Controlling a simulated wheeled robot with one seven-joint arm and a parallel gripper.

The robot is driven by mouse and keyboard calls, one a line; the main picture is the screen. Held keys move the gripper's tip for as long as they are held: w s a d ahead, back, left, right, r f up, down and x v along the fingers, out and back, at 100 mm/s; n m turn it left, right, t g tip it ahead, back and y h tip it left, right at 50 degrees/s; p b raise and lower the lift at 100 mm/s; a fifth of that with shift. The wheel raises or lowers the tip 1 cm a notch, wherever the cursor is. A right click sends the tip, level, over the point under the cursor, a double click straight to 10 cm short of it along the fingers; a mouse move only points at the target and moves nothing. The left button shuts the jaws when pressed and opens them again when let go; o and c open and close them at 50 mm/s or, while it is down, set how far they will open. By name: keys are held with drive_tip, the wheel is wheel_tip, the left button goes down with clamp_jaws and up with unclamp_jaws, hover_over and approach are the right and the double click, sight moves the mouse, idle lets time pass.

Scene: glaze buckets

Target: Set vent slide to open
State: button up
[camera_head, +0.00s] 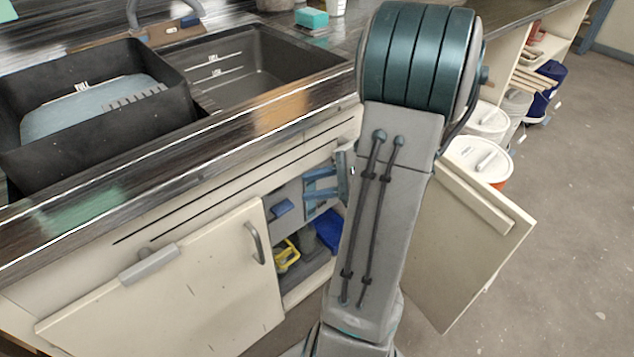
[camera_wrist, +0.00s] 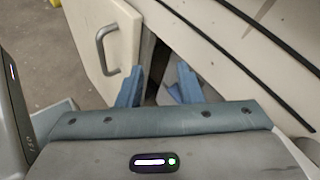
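What looks like the vent slide is a light grey block (camera_head: 150,265) on the cabinet front in the head view. It sits near the left end of a long dark slot, by the top of the left door. It does not show in the wrist view. My gripper (camera_head: 326,188) is partly hidden by my arm, in front of the open cabinet bay and well to the right of the block. In the wrist view my gripper (camera_wrist: 158,86) has its two blue fingers apart, with nothing held between them. Dark slots cross the pale panel (camera_wrist: 250,45) there.
The left cabinet door (camera_head: 195,310) has a grey handle (camera_head: 256,243). Another door (camera_head: 465,240) stands open at right. The bay holds yellow (camera_head: 287,255) and blue items. A sink (camera_head: 240,65) and black tub (camera_head: 95,105) are above.

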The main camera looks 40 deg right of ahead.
drive_tip(key=shift+f, duration=0.1)
drive_tip(key=s+d+f+m+t+h+b, duration=0.2)
drive_tip(key=d+f+m+t+h+b, duration=0.35)
drive_tip(key=d, duration=0.55)
drive_tip(key=s+d+f+m+t+h+b, duration=0.1)
drive_tip(key=d+f+m+t+h+b, duration=0.35)
drive_tip(key=d+f+m, duration=0.4)
drive_tip(key=w+r+n+y+b, duration=0.1)
drive_tip(key=w+b, duration=0.3)
drive_tip(key=w, duration=0.9)
drive_tip(key=shift+w+d+r+n+g+b, duration=0.2)
drive_tip(key=shift+d+r+n+g+b, duration=0.05)
drive_tip(key=shift+r+n+g+b, duration=0.15)
